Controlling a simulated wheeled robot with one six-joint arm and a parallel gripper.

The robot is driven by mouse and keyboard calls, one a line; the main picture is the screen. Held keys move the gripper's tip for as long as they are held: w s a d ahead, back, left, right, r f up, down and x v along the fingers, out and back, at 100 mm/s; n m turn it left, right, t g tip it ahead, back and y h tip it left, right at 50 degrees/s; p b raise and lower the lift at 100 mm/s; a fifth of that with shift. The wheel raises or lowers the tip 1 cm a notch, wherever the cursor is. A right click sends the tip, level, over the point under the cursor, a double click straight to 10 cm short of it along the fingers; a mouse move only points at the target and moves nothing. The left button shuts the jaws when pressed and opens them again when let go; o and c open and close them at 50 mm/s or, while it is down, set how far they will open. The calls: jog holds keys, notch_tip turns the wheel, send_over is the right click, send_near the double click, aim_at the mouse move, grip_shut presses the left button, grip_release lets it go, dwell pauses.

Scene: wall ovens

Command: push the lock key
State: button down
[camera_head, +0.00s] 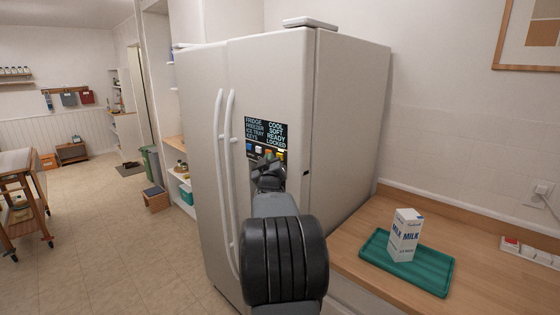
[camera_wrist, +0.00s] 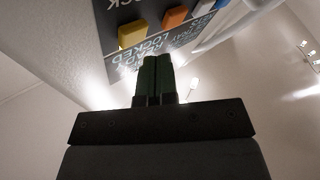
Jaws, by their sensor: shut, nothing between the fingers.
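The refrigerator's dark panel (camera_head: 266,137) carries a display and a row of coloured keys. The display's last line reads KEYS LOCKED. The yellow key (camera_head: 280,155) is at the right end of the row; in the wrist view the yellow key (camera_wrist: 132,34) is beside a partly cut-off label ending in "CK", which fits the lock key. My gripper (camera_head: 267,161) is shut and empty in front of the panel, by the keys. In the wrist view my gripper's fingertips (camera_wrist: 156,60) appear just below and right of the yellow key, not overlapping it. The depth gap is unclear.
The orange key (camera_wrist: 175,17) is next to the yellow one, with a white key (camera_wrist: 206,4) beyond. Long door handles (camera_head: 230,170) stand left of the panel. A counter (camera_head: 385,288) at right holds a green tray (camera_head: 437,280) with a milk carton (camera_head: 405,236).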

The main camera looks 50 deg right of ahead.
jog(key=shift+a, duration=0.1)
jog(key=shift+w+a+b, duration=0.2)
jog(key=shift+a+b, duration=0.75)
jog(key=shift+a, duration=2)
